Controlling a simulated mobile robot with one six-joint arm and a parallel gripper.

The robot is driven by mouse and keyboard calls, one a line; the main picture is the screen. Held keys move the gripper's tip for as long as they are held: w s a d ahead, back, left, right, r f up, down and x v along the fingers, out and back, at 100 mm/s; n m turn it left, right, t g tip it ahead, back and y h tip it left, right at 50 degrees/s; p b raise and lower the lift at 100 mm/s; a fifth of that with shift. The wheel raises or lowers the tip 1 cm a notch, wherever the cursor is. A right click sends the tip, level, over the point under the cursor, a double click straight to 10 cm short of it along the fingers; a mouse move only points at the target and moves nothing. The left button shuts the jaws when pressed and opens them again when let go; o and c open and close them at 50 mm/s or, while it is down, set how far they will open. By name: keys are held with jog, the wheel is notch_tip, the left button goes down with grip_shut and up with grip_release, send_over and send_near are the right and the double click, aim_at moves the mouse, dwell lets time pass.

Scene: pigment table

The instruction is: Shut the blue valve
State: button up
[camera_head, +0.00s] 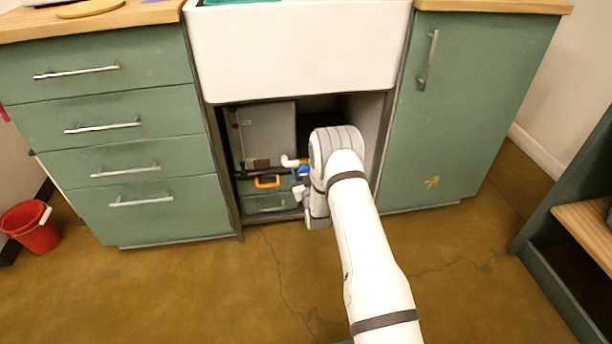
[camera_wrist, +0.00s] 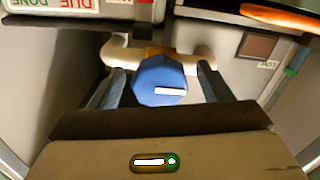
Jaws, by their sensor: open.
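The blue valve (camera_wrist: 158,80) is a rounded, faceted knob with a white bar mark on its face, in the middle of the wrist view. In the head view a small piece of the blue valve (camera_head: 304,170) shows inside the open cabinet under the sink, beside my arm. A white pipe (camera_wrist: 118,52) with a brass-coloured part runs behind the knob. My gripper (camera_wrist: 161,86) is open, with one finger on each side of the knob. I cannot tell whether either finger touches it. In the head view my wrist hides most of the valve's surroundings.
A case with an orange handle (camera_head: 267,182) stands in the cabinet left of the valve. Cabinet walls are close on both sides, under the white sink (camera_head: 300,50). Green drawers (camera_head: 130,150) and a green door (camera_head: 460,110) flank it. A red bucket (camera_head: 32,230) stands far left.

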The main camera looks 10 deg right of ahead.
jog(key=shift+w, duration=0.2)
jog(key=shift+c, duration=0.3)
jog(key=c, duration=0.9)
